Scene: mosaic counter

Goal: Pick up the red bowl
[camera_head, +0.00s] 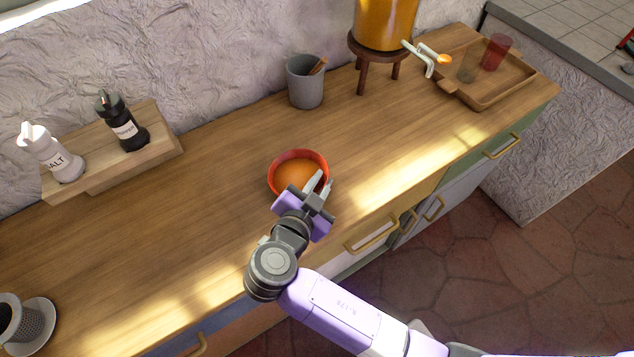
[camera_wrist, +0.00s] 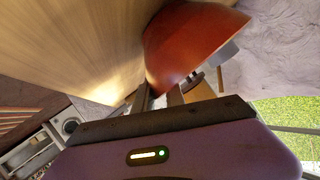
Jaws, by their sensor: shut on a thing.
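The red bowl (camera_head: 298,155) is upright at the middle of the wooden counter, with an orange-brown inside. In the head view my gripper (camera_head: 318,186) is at the bowl's near right side, shut on its rim. In the wrist view the bowl (camera_wrist: 188,42) fills the upper middle, and my gripper's fingers (camera_wrist: 160,98) meet at its edge. The near part of the bowl is hidden behind my gripper. I cannot tell whether the bowl touches the counter.
A grey cup (camera_head: 305,88) stands behind the bowl. A drink dispenser (camera_head: 384,22) on a stool and a wooden tray (camera_head: 510,88) with cups are at the back right. Salt (camera_head: 50,155) and pepper (camera_head: 122,122) mills stand at left. The counter (camera_head: 190,225) is clear around the bowl.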

